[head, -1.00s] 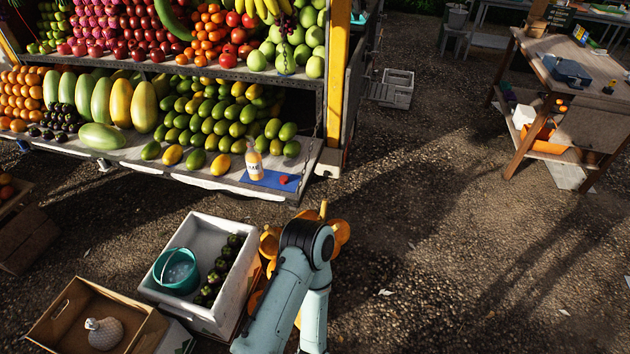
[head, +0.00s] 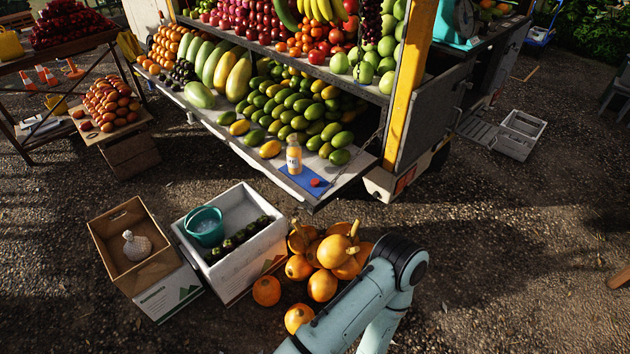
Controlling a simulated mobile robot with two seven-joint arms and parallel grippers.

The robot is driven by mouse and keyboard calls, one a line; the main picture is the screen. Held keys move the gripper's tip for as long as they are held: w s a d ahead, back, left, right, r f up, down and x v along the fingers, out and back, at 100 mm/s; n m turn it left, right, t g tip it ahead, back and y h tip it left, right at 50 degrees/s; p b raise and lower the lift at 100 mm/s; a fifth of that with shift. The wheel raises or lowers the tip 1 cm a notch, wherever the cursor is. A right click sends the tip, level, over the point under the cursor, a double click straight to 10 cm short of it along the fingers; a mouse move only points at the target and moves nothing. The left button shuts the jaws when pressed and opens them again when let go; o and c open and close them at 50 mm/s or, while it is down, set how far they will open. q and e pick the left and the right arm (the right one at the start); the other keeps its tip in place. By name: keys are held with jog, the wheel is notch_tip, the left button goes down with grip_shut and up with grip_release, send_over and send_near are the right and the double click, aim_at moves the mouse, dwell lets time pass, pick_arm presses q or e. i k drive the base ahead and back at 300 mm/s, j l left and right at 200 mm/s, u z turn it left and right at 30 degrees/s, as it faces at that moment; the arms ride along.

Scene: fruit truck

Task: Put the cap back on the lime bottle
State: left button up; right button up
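The lime bottle (head: 294,158) stands upright on a blue mat (head: 302,179) near the right end of the truck's lower shelf. It holds pale orange-yellow contents and has a white label; its top looks uncapped, though it is small. A small red cap (head: 315,183) lies on the mat to the right of the bottle, apart from it. One of my arms shows at the bottom, right of centre, well short of the shelf. Its gripper is not visible, and neither is my other gripper.
Mangoes (head: 300,108) are heaped behind the bottle. On the ground in front are a white crate (head: 272,248) with a teal bucket (head: 205,226), a cardboard box (head: 112,222) and several pumpkins (head: 322,285). A yellow post (head: 408,82) rises right of the mat. Open gravel lies to the right.

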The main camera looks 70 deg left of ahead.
aim_at(294, 155)
jog(key=i+u, duration=0.2)
jog(key=u, duration=0.2)
jog(key=i+u, duration=0.2)
jog(key=u, duration=0.15)
jog(key=i+u, duration=0.2)
jog(key=u, duration=0.2)
jog(key=i+l+u, duration=0.15)
jog(key=u, duration=0.25)
jog(key=i+l+u, duration=0.1)
jog(key=u, duration=0.4)
jog(key=i+l+u, duration=0.2)
jog(key=u, duration=0.3)
jog(key=i+l+u, duration=0.15)
jog(key=u, duration=0.35)
jog(key=i+l+u, duration=0.1)
jog(key=l+u, duration=0.15)
jog(key=u, duration=0.2)
jog(key=l+u, duration=0.25)
jog(key=u, duration=0.15)
jog(key=l+u, duration=0.3)
jog(key=u, duration=0.15)
jog(key=l+u, duration=0.85)
